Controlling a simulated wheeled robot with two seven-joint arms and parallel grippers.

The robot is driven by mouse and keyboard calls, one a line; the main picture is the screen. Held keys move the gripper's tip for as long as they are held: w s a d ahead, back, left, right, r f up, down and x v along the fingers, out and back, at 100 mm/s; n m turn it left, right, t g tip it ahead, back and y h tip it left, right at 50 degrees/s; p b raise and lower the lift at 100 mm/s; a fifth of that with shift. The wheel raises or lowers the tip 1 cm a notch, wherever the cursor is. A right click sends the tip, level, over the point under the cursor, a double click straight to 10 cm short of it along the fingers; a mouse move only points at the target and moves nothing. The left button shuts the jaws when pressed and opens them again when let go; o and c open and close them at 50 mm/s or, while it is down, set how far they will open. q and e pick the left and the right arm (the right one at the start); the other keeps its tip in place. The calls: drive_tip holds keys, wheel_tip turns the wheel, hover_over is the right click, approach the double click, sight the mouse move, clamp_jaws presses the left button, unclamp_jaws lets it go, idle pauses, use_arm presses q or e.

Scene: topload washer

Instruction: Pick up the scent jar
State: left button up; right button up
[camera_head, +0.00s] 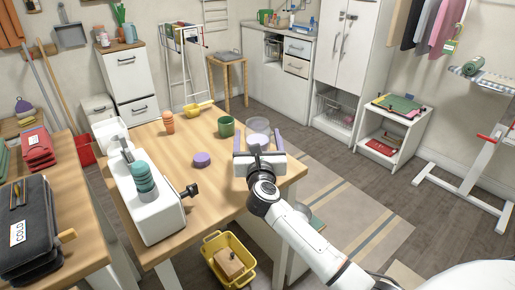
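A pale, translucent round jar (257,126), which looks like the scent jar, stands upright near the right edge of the wooden table (195,137). My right gripper (258,136) reaches in from the lower right. Its two purple fingers are spread, one on each side of the jar in the picture, with a gap showing on both sides. The gripper body hides the jar's lower part, so I cannot tell how deep the jar sits between the fingers. My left gripper is not in view.
A green mug (226,126) stands just left of the jar. A purple disc (202,160), an orange stacked item (167,122) and a yellow scoop (199,107) are on the table. A white machine (160,217) fills its left side. A yellow basket (214,245) is below the front edge.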

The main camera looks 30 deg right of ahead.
drive_tip(key=shift+w+d, duration=0.1)
drive_tip(key=c, duration=1.4)
drive_tip(key=shift+r, duration=0.15)
drive_tip(key=c, duration=0.3)
